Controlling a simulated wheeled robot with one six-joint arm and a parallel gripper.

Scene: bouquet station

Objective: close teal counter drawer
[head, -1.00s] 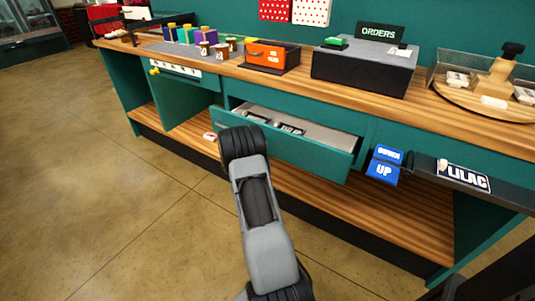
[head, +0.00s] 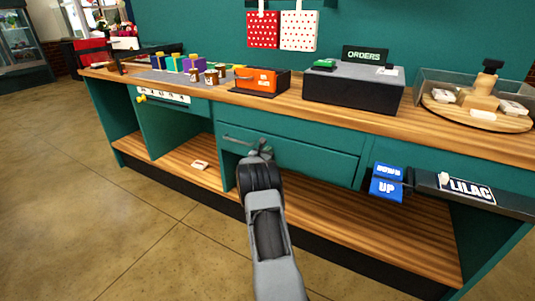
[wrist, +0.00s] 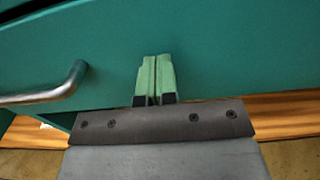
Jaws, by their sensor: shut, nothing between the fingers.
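The teal counter drawer (head: 320,163) sits under the wooden countertop, and its front looks flush or nearly flush with the counter. No drawer interior shows. Its metal bar handle (head: 238,142) is at the left part of the front, and it also shows in the wrist view (wrist: 45,97), left of my fingers. My gripper (head: 264,150) is shut and empty, in front of the drawer just right of the handle. In the wrist view its green fingertips (wrist: 156,60) are together against or very close to the teal front; contact cannot be told for certain.
A lower wooden shelf (head: 360,230) runs below the drawer. Blue DOWN/UP paddles (head: 387,184) and a LILAC sign (head: 467,190) stick out at the right. An orange box (head: 262,80) and a dark ORDERS box (head: 352,92) stand on top. Floor is clear at left.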

